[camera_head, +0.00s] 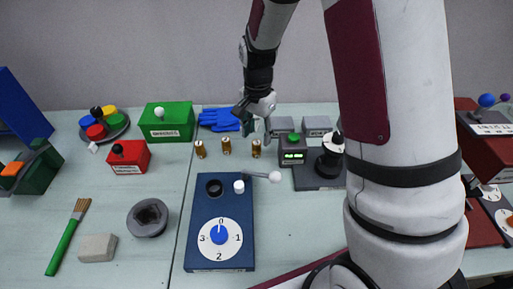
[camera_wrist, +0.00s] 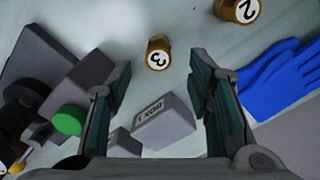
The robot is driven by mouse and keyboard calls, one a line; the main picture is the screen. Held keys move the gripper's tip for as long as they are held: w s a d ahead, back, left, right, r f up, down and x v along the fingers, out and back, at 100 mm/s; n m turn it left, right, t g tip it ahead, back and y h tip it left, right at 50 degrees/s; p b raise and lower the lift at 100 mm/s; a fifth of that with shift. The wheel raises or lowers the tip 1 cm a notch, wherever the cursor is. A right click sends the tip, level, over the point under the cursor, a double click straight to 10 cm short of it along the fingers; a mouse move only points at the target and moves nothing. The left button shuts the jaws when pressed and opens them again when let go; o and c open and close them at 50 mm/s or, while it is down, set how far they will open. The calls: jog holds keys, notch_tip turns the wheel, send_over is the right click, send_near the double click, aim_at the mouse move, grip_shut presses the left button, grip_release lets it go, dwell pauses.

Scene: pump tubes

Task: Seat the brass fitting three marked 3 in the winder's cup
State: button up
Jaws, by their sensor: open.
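Three small brass fittings stand upright in a row on the table. The one marked 3 (camera_head: 256,148) is rightmost in the head view; in the wrist view fitting 3 (camera_wrist: 158,54) shows its white top, ahead of the fingers. Fitting 2 (camera_wrist: 237,10) is to its right there. My gripper (camera_head: 257,129) is open and empty, pointing down just behind and above fitting 3; in the wrist view my gripper (camera_wrist: 163,88) has both fingers spread. The blue panel (camera_head: 205,214), which looks like the winder, has a black ring-like cup (camera_head: 214,188), seemingly empty, and a dial pointing to 0.
A grey box with a green button (camera_head: 292,150) stands right of fitting 3. Grey blocks (camera_wrist: 165,125) and a blue glove (camera_head: 219,119) lie behind. A hex-holed grey ring (camera_head: 149,217) is at left.

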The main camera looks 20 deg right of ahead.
aim_at(257, 142)
jog(key=shift+s+a+f, duration=0.15)
jog(key=shift+f, duration=1.35)
jog(key=shift+s+a+f, duration=0.1)
jog(key=shift+f, duration=1.35)
jog(key=shift+c, duration=0.6)
grip_shut()
